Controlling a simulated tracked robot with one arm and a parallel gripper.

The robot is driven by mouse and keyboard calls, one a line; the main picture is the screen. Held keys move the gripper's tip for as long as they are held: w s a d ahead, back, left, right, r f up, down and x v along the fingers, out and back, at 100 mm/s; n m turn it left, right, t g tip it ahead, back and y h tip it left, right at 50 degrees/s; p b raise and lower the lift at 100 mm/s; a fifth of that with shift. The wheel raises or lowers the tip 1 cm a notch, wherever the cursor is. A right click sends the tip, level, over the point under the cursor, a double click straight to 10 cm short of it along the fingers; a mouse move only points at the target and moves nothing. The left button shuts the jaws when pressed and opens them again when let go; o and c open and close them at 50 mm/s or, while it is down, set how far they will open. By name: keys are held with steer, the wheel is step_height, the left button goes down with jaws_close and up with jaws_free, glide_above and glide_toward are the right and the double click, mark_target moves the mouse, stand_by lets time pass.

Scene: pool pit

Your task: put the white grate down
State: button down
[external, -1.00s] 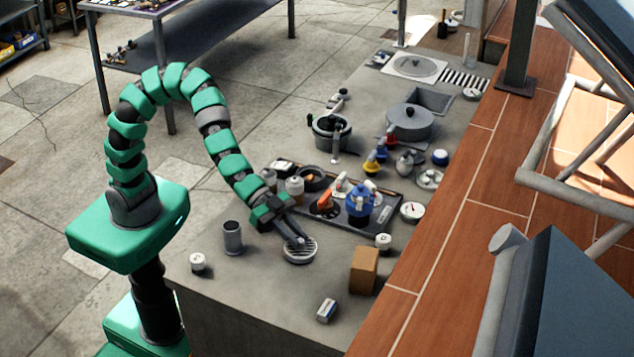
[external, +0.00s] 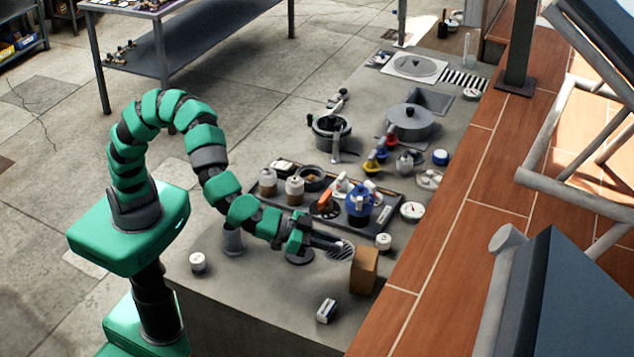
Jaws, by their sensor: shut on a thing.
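The white grate (external: 342,252) is a small round slotted disc, seen at the end of my gripper. My gripper (external: 328,243) is shut on the grate at its left side and points to the right. The grate looks tilted and is just left of the brown box (external: 365,270). I cannot tell whether it touches the box or how high it is above the counter. A dark round fitting (external: 300,259) shows on the counter below and left of my gripper, partly hidden by it.
A dark tray (external: 388,199) with bottles and a blue jug (external: 359,203) lies behind my gripper. A white jar (external: 383,242) stands right of it. A grey cup (external: 232,242) is partly behind my arm.

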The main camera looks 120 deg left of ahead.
mark_target(267, 294)
steer(key=y, duration=0.1)
steer(key=n+g, duration=0.1)
steer(key=n+y, duration=0.1)
steer(key=shift+s+d+f+y, duration=0.3)
steer(key=shift+s+d+f, duration=0.05)
steer(key=s+d+f+n+g+y+b, duration=0.2)
steer(key=s+d+n+g+y, duration=0.4)
steer(key=s+d, duration=0.45)
steer(key=shift+n+g+h, duration=0.3)
steer(key=shift+n+h, duration=0.1)
steer(key=shift+h, duration=0.1)
steer(key=f, duration=0.3)
steer(key=s+a+f+b, duration=0.1)
steer(key=f, duration=0.2)
steer(key=s+f, duration=0.1)
steer(key=f, duration=0.3)
steer(key=shift+a+f, duration=0.1)
steer(key=shift+a, duration=0.05)
steer(key=c, duration=1.3)
jaws_free()
steer(key=shift+c, duration=0.2)
